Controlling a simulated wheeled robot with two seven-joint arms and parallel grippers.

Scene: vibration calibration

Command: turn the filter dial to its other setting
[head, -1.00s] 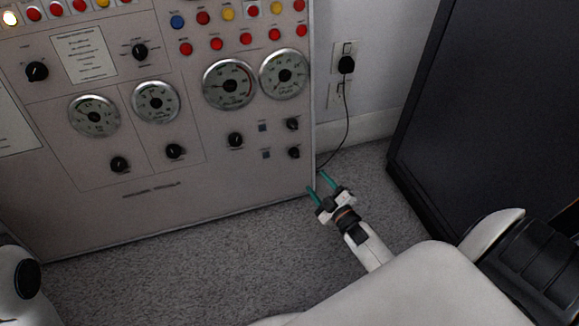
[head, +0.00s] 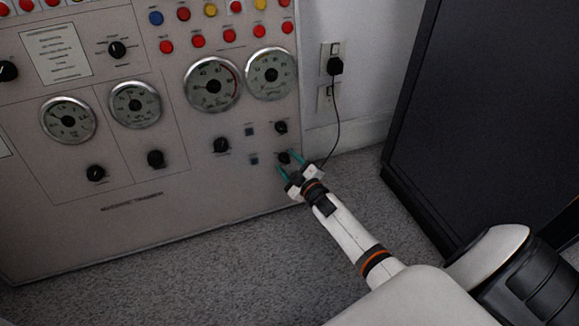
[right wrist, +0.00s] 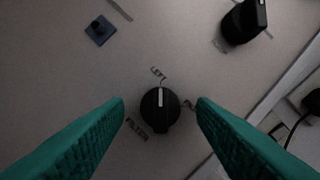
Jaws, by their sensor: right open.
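The filter dial (right wrist: 160,110) is a black round knob with a white pointer line, between my fingers in the right wrist view. The pointer aims up at the label "LEFT"; "FILTER" is printed at its lower left, and another label at its right is partly hidden by a finger. In the head view the dial (head: 284,157) is the lower of two small knobs at the panel's lower right. My right gripper (head: 289,164) is open, its teal fingers on either side of the dial, with a gap to the knob on each side (right wrist: 160,108). My left gripper is not in view.
Another black knob (right wrist: 243,21) sits up and right of the dial. A small blue-grey square switch (right wrist: 100,30) is at upper left. The panel (head: 200,205) ends just right of the dial. A black cord hangs from the wall outlet (head: 332,75). A dark cabinet (head: 480,110) stands at right.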

